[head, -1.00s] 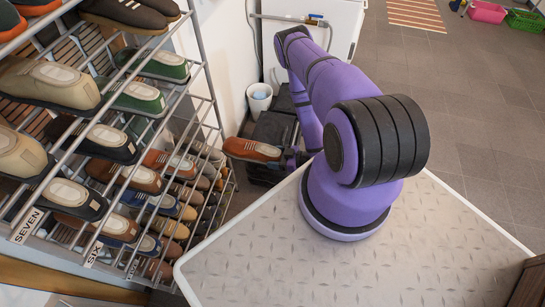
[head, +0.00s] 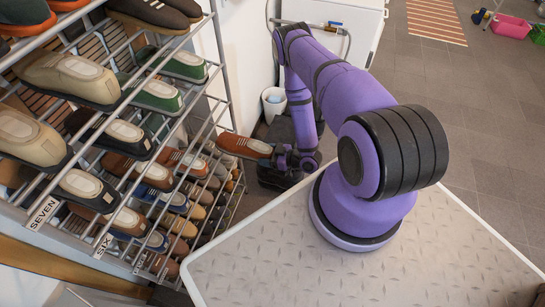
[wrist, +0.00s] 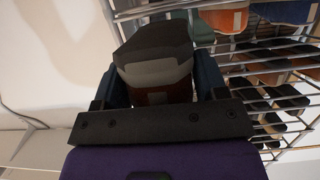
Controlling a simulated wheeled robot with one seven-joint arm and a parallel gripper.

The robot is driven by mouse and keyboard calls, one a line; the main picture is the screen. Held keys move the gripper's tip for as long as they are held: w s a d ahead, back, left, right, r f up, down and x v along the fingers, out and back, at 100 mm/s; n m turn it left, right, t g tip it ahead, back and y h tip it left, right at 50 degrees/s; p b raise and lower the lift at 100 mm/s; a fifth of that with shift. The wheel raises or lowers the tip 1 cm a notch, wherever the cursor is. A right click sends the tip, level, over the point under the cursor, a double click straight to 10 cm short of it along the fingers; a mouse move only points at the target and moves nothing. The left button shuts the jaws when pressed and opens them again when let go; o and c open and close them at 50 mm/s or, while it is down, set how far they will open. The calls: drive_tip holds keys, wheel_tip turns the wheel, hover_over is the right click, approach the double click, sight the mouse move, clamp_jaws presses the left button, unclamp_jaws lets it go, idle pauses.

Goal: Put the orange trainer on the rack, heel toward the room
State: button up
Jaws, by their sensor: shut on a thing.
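The orange trainer (head: 243,145), rusty orange-brown with a pale sole edge, is held out sideways at the rack's far end. My gripper (head: 278,155) is shut on its right end in the head view, and the free end points left toward the rack. In the wrist view the trainer (wrist: 155,65) sits between the two fingers of my gripper (wrist: 157,85), showing dark, grey and reddish-brown parts. The wire rack (head: 219,98) fills the left of the head view, its shelves holding many shoes. The trainer's free end overlaps the rack's far edge in the picture; contact cannot be told.
Shelf labels SEVEN (head: 43,213) and SIX (head: 104,243) hang on the rack's front. A white bin (head: 273,101) and a white cabinet (head: 338,22) stand behind my arm. Pink (head: 511,27) and green baskets lie far right. The grey floor (head: 450,120) right of my arm is clear.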

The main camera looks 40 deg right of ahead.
sight(239, 144)
drive_tip(key=shift+w+a+r, duration=0.35)
drive_tip(key=shift+w+a, duration=0.75)
drive_tip(key=shift+w, duration=0.45)
drive_tip(key=shift+w+a+r, duration=0.3)
drive_tip(key=shift+w+a, duration=0.85)
drive_tip(key=shift+w, duration=0.4)
drive_tip(key=shift+w+a+r, duration=0.35)
drive_tip(key=shift+w+a, duration=0.75)
drive_tip(key=shift+w, duration=0.45)
drive_tip(key=shift+w+a+r, duration=0.25)
drive_tip(key=shift+w+a, duration=0.7)
drive_tip(key=shift+w, duration=0.35)
drive_tip(key=shift+w+a+r, duration=0.2)
drive_tip(key=shift+w+a, duration=0.8)
drive_tip(key=shift+w, duration=0.35)
drive_tip(key=shift+w+a+r, duration=0.25)
drive_tip(key=shift+w+a, duration=0.7)
drive_tip(key=shift+w, duration=0.35)
drive_tip(key=shift+w+a+f, duration=0.1)
drive_tip(key=shift+w+f, duration=0.05)
drive_tip(key=shift+f, duration=1)
drive_tip(key=o, duration=1.1)
drive_tip(key=shift+o, duration=0.6)
